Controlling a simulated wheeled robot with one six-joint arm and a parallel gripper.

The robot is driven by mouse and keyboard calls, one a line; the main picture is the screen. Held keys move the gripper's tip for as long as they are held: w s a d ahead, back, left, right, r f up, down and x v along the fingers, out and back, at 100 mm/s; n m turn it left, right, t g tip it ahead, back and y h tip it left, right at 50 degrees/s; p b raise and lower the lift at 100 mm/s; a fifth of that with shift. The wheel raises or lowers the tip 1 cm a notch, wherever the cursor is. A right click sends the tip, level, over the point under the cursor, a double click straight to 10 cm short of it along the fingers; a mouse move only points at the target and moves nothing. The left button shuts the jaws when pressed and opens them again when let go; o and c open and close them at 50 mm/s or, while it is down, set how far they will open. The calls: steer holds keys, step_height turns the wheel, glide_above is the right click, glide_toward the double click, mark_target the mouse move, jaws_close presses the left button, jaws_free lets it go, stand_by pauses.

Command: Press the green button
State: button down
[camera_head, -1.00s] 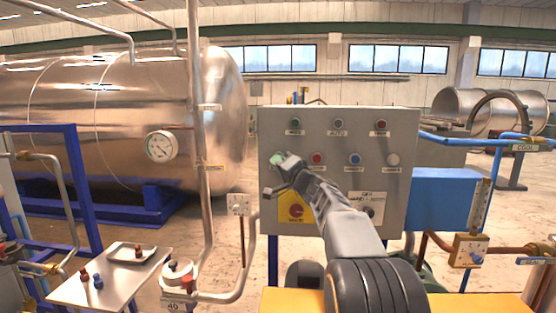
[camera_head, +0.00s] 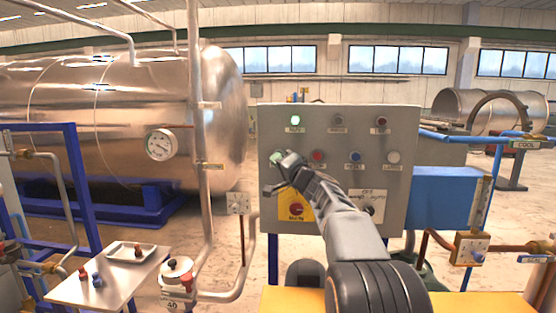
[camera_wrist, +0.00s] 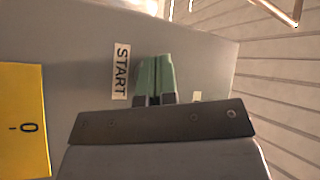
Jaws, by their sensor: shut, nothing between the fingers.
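The green button (camera_head: 277,157) is at the left of the middle row on the grey control panel (camera_head: 345,118). My gripper (camera_head: 285,160) reaches up to it from the lower right and partly covers it. In the wrist view, green (camera_wrist: 153,75) shows just past the dark fingertips (camera_wrist: 155,100), beside a START label (camera_wrist: 121,71). The fingers are shut and empty. They are at or very near the button; I cannot tell whether they touch it. A lamp (camera_head: 295,120) above the button glows bright green.
Red (camera_head: 317,156), blue (camera_head: 354,157) and white (camera_head: 393,158) controls sit to the right in the same row. A yellow plate with a red knob (camera_head: 296,209) is just below my gripper. A small table (camera_head: 110,280) stands at the lower left.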

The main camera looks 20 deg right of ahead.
steer(key=shift+s+a+b, duration=0.2)
steer(key=shift+s+b, duration=0.15)
steer(key=shift+s, duration=0.05)
steer(key=shift+s+a+b, duration=0.4)
steer(key=shift+s+b, duration=0.3)
steer(key=shift+b, duration=0.05)
steer(key=shift+s+a+b, duration=0.45)
steer(key=shift+s+b, duration=0.25)
steer(key=shift+s, duration=0.05)
steer(key=shift+s+a+b, duration=0.4)
steer(key=shift+s+b, duration=0.3)
steer(key=shift+b, duration=0.05)
